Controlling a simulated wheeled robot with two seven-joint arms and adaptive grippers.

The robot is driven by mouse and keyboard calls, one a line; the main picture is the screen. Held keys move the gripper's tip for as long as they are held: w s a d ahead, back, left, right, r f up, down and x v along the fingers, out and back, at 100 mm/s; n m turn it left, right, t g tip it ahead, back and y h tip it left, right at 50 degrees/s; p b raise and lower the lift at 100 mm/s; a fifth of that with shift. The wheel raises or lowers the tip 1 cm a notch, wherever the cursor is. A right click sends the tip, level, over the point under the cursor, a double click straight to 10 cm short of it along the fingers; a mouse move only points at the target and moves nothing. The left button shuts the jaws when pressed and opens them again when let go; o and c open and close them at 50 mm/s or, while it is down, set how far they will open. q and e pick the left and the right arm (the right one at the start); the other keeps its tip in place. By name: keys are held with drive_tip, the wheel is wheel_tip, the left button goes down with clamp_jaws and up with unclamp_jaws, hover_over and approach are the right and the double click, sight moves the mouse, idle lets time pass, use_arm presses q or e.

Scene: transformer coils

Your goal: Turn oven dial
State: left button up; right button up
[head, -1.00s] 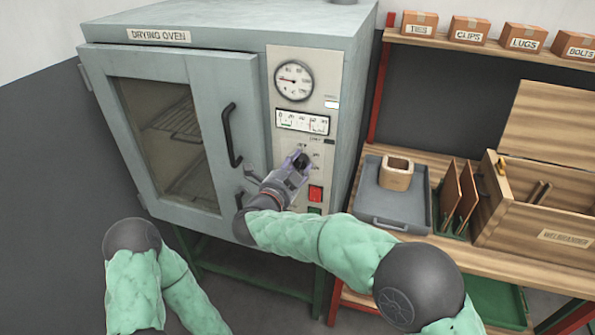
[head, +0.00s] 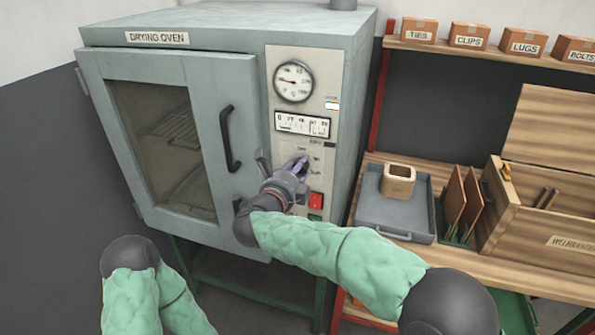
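The grey drying oven (head: 220,35) stands at the left with its windowed door (head: 165,140) closed. Its control panel (head: 272,62) carries a round gauge (head: 294,81), a strip scale (head: 302,124) and a red button (head: 316,199). The oven dial is below the scale and mostly hidden by my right gripper (head: 300,165), whose fingers are at the dial against the panel. The fingers look close around the dial, but the grip itself is too small and covered to tell. My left arm is at the bottom left, and its gripper is out of view.
A wooden bench (head: 375,167) at the right holds a grey tray (head: 365,212) with a wooden coil form (head: 397,180), upright brown boards (head: 455,195) and an open wooden box (head: 540,235). Small labelled cartons (head: 468,35) stand on the shelf above. The oven door handle (head: 229,138) is left of my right gripper.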

idle(0.4)
drive_tip(key=o, duration=1.1)
drive_tip(key=shift+s, duration=0.1)
drive_tip(key=v, duration=1.1)
drive_tip(key=shift+s+a, duration=0.2)
drive_tip(key=shift+s, duration=0.15)
drive_tip(key=shift+f, duration=0.1)
